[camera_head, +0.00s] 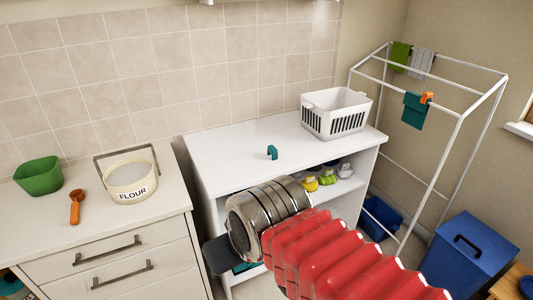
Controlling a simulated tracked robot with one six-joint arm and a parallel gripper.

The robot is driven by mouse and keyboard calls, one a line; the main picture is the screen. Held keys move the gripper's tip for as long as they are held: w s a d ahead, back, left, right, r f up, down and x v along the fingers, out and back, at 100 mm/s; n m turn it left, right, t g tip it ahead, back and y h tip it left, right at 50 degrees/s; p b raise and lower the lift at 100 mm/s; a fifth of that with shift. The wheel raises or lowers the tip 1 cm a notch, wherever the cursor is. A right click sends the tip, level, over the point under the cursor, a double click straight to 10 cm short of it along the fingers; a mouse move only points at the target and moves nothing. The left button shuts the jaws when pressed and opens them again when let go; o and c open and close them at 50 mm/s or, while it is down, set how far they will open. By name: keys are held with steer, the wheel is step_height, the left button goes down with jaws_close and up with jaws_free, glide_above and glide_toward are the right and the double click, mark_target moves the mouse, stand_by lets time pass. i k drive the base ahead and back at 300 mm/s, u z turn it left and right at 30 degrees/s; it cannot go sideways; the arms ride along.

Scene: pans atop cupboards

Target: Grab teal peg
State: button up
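The teal peg (272,153) is a small dark teal piece standing on the white cupboard top (220,150), near its middle. It is apart from other things there. My arm reaches in from the lower right with a red ribbed sleeve and a metal wrist. My gripper (218,254) is at the end of the wrist, below and left of the peg and in front of the cupboard. Only a dark part of it shows, so its fingers cannot be made out. An orange peg (426,98) clips a teal cloth (416,110) on the drying rack.
A white basket (336,113) stands at the right of the cupboard top. The white drying rack (459,135) is further right, with a blue bin (465,258) below.

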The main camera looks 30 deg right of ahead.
mark_target(271, 150)
steer(key=z, duration=0.05)
steer(key=i, duration=1)
steer(key=u, duration=0.05)
